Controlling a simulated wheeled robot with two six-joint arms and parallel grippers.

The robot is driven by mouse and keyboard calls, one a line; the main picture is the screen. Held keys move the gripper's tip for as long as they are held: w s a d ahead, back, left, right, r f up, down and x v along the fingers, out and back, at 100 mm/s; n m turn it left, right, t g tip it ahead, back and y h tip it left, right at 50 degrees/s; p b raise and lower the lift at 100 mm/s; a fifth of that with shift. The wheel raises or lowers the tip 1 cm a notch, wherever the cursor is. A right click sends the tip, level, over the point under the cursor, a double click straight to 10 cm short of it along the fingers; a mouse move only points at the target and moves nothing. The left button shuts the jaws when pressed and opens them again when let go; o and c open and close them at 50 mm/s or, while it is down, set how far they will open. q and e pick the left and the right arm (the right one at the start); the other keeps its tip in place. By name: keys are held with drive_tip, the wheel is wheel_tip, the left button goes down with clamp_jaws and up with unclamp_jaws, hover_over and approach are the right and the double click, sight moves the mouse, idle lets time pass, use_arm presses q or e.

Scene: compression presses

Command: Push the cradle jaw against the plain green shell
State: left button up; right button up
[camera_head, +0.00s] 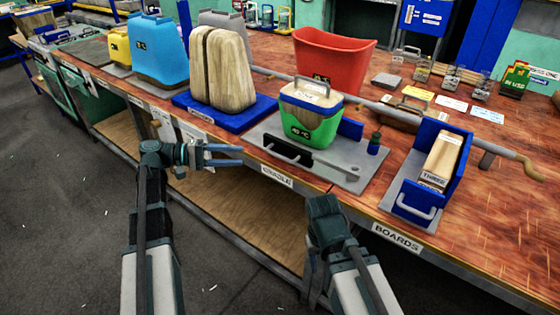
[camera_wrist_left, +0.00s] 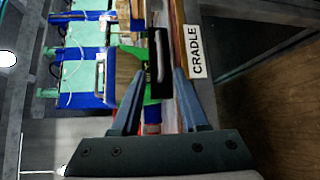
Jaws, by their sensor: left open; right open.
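The plain green shell (camera_head: 310,125) stands upright on the grey cradle plate (camera_head: 345,175), with a wooden block and grey-handled lid on top. The black cradle jaw (camera_head: 300,160), with a grey bar handle, stands on the plate's near side, in front of the shell. Whether they touch is unclear. My left gripper (camera_head: 242,155) is open and empty, left of the jaw at the bench edge. In the left wrist view the jaw (camera_wrist_left: 158,60) shows beyond and between its spread fingers (camera_wrist_left: 160,72). My right gripper (camera_head: 313,270) hangs low before the bench, its fingers mostly hidden.
A blue base (camera_head: 262,107) with a wooden two-part form stands left of the cradle. A blue boards holder (camera_head: 460,170) is at the right. A long grey bar (camera_head: 385,105) runs behind. A red bucket (camera_head: 335,60) stands farther back. The bench front carries a CRADLE label (camera_head: 277,175).

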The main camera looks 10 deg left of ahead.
sight(280, 157)
use_arm(q)
drive_tip(key=b+x, duration=0.2)
drive_tip(key=x, duration=1.2)
drive_tip(key=shift+s, duration=0.1)
clamp_jaws()
